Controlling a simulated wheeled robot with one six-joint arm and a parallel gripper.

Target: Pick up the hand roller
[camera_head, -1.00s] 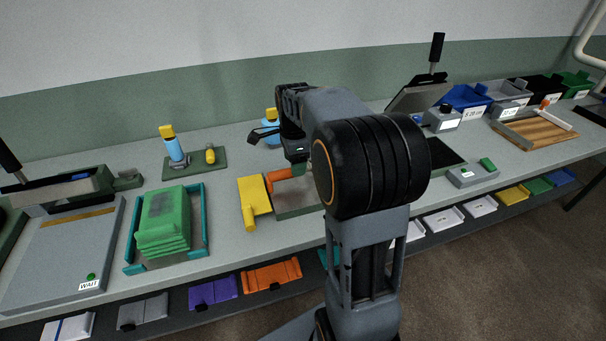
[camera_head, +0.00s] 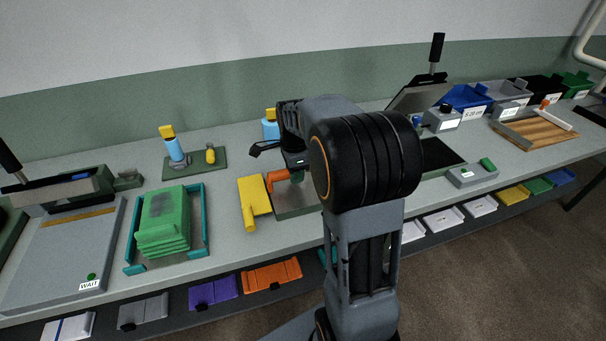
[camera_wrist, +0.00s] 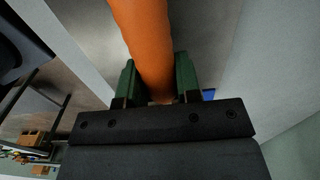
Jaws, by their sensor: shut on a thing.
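The hand roller shows as an orange part (camera_head: 277,179) above the grey tray in the head view, beside a yellow piece with a yellow handle. In the wrist view an orange cylinder (camera_wrist: 145,40) fills the gap between my green fingers and runs out past the top edge. My gripper (camera_wrist: 157,78) is shut on this orange part. In the head view my gripper (camera_head: 297,174) is small and partly hidden behind my arm. I cannot tell whether the roller is clear of the tray, as my arm hides its right side.
The yellow piece (camera_head: 254,196) lies at the left edge of the grey tray (camera_head: 293,206). A teal-edged tray (camera_head: 204,222) with a green stack (camera_head: 163,218) stands further left. A blue bottle (camera_head: 175,150) stands behind. A grey control box (camera_head: 471,177) is right.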

